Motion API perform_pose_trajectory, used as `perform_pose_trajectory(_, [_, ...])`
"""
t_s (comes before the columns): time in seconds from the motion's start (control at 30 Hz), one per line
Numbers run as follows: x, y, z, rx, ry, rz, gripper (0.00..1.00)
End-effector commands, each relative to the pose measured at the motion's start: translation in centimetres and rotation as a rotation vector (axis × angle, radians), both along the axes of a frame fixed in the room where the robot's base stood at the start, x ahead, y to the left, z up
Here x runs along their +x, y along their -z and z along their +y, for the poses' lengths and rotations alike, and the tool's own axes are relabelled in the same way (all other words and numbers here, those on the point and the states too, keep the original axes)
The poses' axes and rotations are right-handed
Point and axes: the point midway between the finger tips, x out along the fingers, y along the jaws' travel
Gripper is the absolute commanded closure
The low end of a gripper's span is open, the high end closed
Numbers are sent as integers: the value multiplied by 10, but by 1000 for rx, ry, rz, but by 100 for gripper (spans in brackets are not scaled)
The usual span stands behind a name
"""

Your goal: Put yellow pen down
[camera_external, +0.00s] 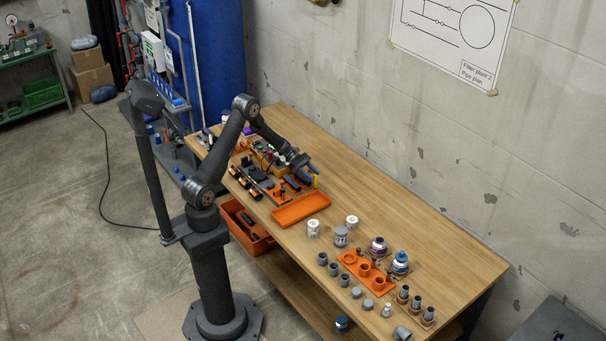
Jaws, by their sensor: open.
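A small upright yellow shape, apparently the yellow pen (315,182), shows right at the fingertips of my gripper (311,174). My gripper is low over the wooden table, just behind the empty orange tray (301,208). Its jaws are open. At this size I cannot tell whether the pen touches a finger or the table. Its lower end is hard to make out.
Tools and dark parts lie in a holder (262,186) left of the tray. Jars, grey pipe fittings and an orange block with holes (366,272) stand toward the front right. The table (385,190) is clear along the wall side.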

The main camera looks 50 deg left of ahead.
Motion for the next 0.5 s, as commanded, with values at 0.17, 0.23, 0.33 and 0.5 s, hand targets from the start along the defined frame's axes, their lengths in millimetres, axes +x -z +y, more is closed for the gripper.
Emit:
perform_pose_trajectory(0.17, [5, 6, -24, 0, 4, 1, 59])
perform_pose_trajectory(0.23, [7, 11, -34, 1, 4, 1, 59])
perform_pose_trajectory(0.33, [9, 14, -43, 0, 3, 1, 59])
perform_pose_trajectory(0.5, [10, 15, -44, 0, 1, -1, 59])
